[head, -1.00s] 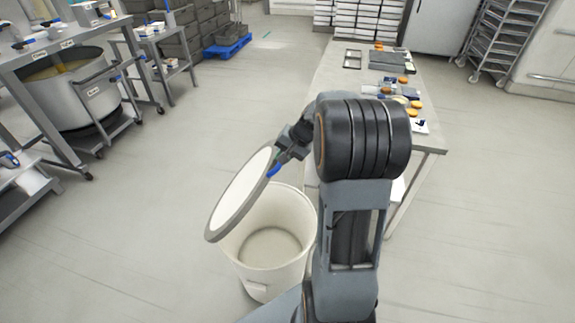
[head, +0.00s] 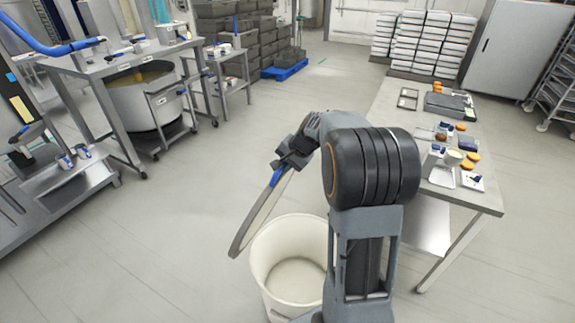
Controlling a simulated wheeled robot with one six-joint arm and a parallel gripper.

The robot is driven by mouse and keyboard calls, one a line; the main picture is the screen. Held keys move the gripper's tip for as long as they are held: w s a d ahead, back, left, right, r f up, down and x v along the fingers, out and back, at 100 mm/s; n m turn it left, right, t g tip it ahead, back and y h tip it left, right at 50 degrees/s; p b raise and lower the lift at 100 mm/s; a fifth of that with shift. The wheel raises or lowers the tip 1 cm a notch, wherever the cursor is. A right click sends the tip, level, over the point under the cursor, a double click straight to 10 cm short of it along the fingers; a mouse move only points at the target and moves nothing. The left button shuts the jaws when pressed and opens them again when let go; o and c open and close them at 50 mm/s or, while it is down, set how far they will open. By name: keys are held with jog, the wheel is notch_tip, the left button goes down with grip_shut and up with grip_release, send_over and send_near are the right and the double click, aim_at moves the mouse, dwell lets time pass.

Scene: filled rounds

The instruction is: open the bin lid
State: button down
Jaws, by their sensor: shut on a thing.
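The white bin (head: 262,271) stands on the floor just left of my arm, with its mouth open and its pale inside showing. The round lid (head: 247,228) is off the mouth, up on its edge and tilted steeply at the bin's upper left. It shows nearly edge-on, with a grey rim and a blue part (head: 276,176) near its top. My gripper (head: 283,166) is shut on the lid at its upper edge. The fingertips are small and partly hidden by the gripper body. I cannot tell whether the lid touches the bin rim.
A long table (head: 478,192) with orange rounds, trays and containers stands at the right. A metal bench with a large vat (head: 140,105) is at the left, and a low shelf (head: 62,190) is nearer. The floor left of the bin is clear.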

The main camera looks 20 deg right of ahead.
jog(key=shift+w, duration=0.1)
jog(key=c, duration=1.1)
grip_release()
jog(key=shift+a, duration=0.1)
jog(key=shift+r, duration=0.1)
jog(key=b+v, duration=0.2)
jog(key=v, duration=1.1)
jog(key=shift+r, duration=0.3)
